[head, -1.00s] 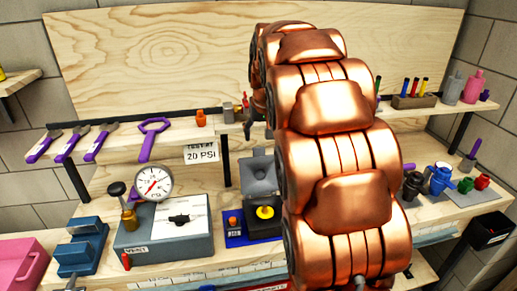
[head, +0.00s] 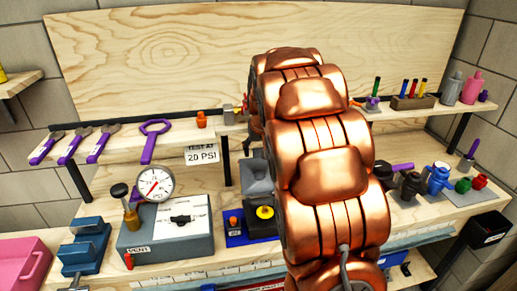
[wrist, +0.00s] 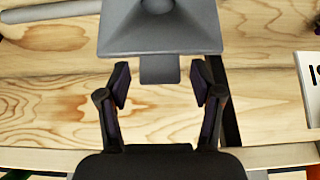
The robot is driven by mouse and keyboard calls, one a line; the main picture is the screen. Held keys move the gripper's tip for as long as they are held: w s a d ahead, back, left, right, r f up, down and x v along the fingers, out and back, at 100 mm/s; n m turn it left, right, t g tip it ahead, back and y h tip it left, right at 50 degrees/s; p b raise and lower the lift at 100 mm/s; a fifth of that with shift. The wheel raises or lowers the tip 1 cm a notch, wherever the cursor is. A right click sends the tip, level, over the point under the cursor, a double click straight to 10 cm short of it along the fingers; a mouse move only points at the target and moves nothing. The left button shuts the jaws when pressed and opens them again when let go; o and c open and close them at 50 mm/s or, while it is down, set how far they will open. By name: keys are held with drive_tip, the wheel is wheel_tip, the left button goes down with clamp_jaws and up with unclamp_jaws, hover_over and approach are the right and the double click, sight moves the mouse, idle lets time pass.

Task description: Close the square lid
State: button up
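The grey square lid (head: 256,178) stands open, tilted up at the back of a small dark box (head: 262,229) with a yellow round part (head: 265,212) in it. My copper arm hides the right part of the lid and box in the head view. In the wrist view the lid (wrist: 160,36) is at the top centre, with its tab (wrist: 160,70) pointing toward my gripper. My gripper (wrist: 164,84) is open and empty, with its fingertips apart on either side of the tab's line.
A pressure gauge (head: 155,183) stands on a grey test box (head: 166,232) left of the lid. A shelf above carries purple-handled tools (head: 150,140) and a "TEST AT 20 PSI" sign (head: 202,154). Coloured fittings (head: 438,180) stand to the right.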

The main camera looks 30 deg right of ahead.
clamp_jaws()
idle(0.3)
drive_tip(key=shift+s+b, duration=0.15)
drive_tip(key=shift+b, duration=0.15)
